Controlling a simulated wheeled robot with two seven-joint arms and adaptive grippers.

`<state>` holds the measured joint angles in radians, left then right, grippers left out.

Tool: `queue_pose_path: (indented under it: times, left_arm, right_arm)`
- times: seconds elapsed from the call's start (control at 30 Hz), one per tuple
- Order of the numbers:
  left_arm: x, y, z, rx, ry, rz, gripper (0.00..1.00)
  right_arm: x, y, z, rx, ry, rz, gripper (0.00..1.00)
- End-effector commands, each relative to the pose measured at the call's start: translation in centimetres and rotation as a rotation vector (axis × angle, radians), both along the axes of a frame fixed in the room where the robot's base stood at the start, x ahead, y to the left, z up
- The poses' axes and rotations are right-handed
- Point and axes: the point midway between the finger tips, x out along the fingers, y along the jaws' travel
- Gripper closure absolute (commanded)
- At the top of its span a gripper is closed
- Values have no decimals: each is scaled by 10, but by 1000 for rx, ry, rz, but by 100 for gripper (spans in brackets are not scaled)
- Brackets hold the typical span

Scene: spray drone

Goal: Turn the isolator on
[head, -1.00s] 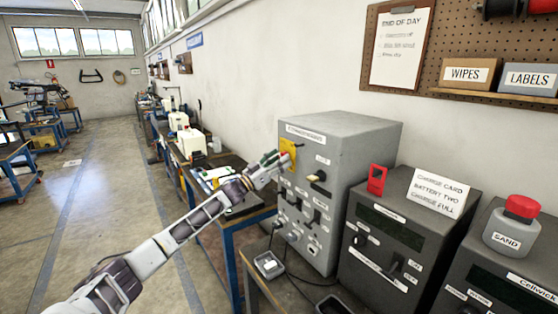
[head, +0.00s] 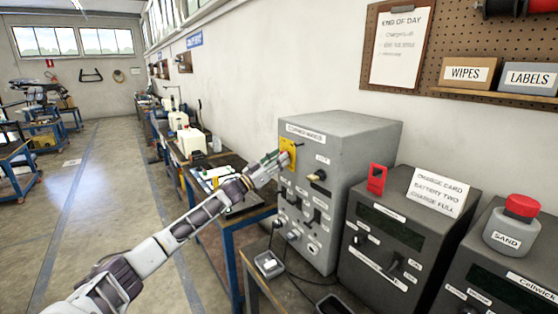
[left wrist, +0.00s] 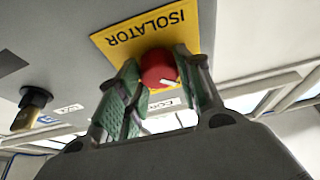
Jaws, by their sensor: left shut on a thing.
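The isolator is a red knob (left wrist: 158,68) on a yellow plate (left wrist: 132,38) marked ISOLATOR, which appears upside down in the left wrist view. In the head view the yellow plate (head: 287,154) is at the upper left of the grey cabinet's front (head: 315,187). My left gripper (left wrist: 160,90) is shut on the red knob, with a green-padded finger on each side of it. In the head view my left gripper (head: 272,165) reaches the plate and hides the knob. A white mark shows on the knob. My right gripper is not in view.
A black and brass knob (left wrist: 33,100) sits beside the isolator; it also shows in the head view (head: 318,175). Dark chargers (head: 385,250), a red clip (head: 376,178) and a SAND pot (head: 511,232) stand to the right. The aisle at left is clear.

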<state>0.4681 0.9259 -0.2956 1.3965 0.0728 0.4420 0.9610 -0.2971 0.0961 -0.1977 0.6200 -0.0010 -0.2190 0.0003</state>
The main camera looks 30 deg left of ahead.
Motion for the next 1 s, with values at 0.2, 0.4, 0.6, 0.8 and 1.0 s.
queue_pose_path:
  times: [0.2, 0.4, 0.6, 0.8, 1.0]
  left_arm:
    - [0, 1, 1, 75, -31, 1, 88]
    - [1, 2, 1, 199, -83, 2, 88]
    - [1, 3, 2, 361, -151, 1, 88]
    - [1, 3, 2, 538, -223, 2, 88]
    - [1, 4, 2, 714, -296, 2, 88]
  right_arm:
    - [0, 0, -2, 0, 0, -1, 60]
    - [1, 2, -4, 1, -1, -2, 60]
    - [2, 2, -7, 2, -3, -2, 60]
    - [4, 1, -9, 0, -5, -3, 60]
    - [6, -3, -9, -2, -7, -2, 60]
